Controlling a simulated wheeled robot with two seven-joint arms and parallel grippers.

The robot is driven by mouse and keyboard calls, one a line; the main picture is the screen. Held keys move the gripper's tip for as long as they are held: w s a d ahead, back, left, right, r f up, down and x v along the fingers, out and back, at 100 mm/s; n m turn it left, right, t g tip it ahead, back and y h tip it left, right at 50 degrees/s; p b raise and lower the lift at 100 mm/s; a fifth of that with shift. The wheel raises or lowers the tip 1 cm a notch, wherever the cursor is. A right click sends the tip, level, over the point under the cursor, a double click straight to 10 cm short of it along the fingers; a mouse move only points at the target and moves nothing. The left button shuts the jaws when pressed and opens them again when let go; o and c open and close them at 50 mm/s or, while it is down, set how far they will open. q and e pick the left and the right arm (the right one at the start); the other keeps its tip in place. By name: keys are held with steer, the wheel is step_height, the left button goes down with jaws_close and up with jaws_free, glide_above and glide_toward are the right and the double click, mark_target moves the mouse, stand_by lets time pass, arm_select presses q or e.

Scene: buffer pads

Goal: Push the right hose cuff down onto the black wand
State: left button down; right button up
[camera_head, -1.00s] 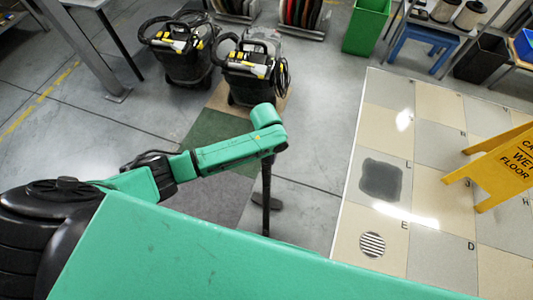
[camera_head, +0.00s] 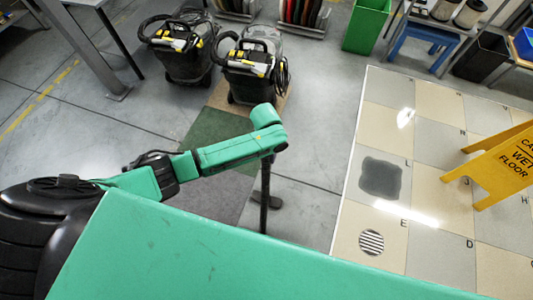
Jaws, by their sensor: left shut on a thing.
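My left arm comes in from the left. Its green wrist end stands above a thin, dark, upright pole, which looks like the black wand (camera_head: 264,218). My left gripper (camera_head: 265,160) is below that wrist at the upper part of the pole. It is shut on the pole as far as I can see, but its fingers are small, dark and mostly hidden by the wrist. The pole's lower end is cut off by my green body. I cannot make out the right hose cuff. My right gripper is not in view.
Two black vacuum machines (camera_head: 182,58), (camera_head: 250,73) stand on the floor behind my arm. A yellow wet floor sign (camera_head: 497,165) stands on the tiled platform (camera_head: 428,185) at right. A green bin (camera_head: 366,25) is at the back. Floor between pole and platform is clear.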

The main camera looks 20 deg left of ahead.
arm_select(q)
steer(key=shift+f, duration=0.25)
stand_by(0.5)
steer(key=shift+c, duration=1.2)
jaws_free()
step_height(320, 180, up, 15)
steer(key=p, duration=0.2)
steer(key=shift+s+f+p, duration=0.2)
steer(key=shift+p, duration=0.2)
